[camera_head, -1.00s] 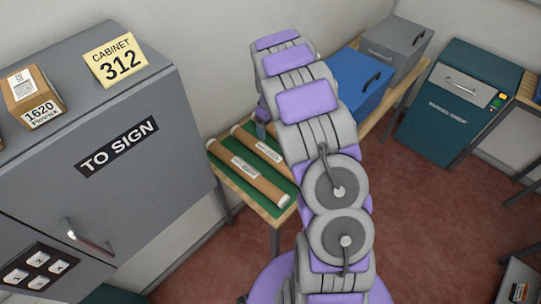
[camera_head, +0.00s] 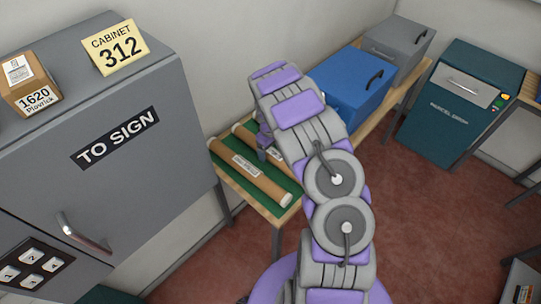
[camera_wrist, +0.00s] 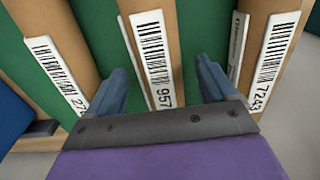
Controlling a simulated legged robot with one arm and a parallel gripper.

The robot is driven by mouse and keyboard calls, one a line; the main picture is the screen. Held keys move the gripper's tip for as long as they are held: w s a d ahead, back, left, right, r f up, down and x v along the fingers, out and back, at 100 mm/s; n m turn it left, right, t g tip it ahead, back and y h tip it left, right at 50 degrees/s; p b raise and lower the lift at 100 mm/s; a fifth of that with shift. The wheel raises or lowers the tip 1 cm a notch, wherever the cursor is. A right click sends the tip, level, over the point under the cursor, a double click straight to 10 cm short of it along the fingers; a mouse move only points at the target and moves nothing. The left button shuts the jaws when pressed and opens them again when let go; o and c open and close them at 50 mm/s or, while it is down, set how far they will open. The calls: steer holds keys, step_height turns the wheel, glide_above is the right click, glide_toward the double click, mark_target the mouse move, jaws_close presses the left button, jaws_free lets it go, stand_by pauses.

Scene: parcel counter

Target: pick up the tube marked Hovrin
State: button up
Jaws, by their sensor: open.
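Brown cardboard tubes with white labels lie side by side on a green mat (camera_head: 232,173). In the head view I see a near tube (camera_head: 262,180) and a far tube (camera_head: 241,131), partly hidden by my arm. The wrist view shows a left tube (camera_wrist: 40,14), a middle tube (camera_wrist: 153,8) and a right tube (camera_wrist: 286,8). Barcodes and partial numbers show, "957" on the middle one and "7243" on the right one. I cannot read Hovrin on any. My gripper (camera_wrist: 160,70) is open, its fingers on either side of the middle tube. Contact cannot be told.
The mat lies on a wooden table (camera_head: 262,210). A blue box (camera_head: 345,85) and a grey box (camera_head: 400,45) stand behind. A grey cabinet (camera_head: 150,190) marked "TO SIGN" is at left, with a small parcel (camera_head: 32,90) on top. A teal bin (camera_head: 450,110) stands right.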

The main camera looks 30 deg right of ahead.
steer(key=shift+a+f, duration=0.2)
steer(key=shift+f, duration=0.85)
steer(key=shift+d, duration=0.2)
steer(key=shift+c, duration=0.5)
steer(key=shift+d, duration=0.2)
steer(key=c, duration=0.3)
steer(key=shift+a, duration=0.25)
steer(key=c, duration=0.6)
steer(key=shift+c, duration=1.4)
steer(key=shift+d+r, duration=0.1)
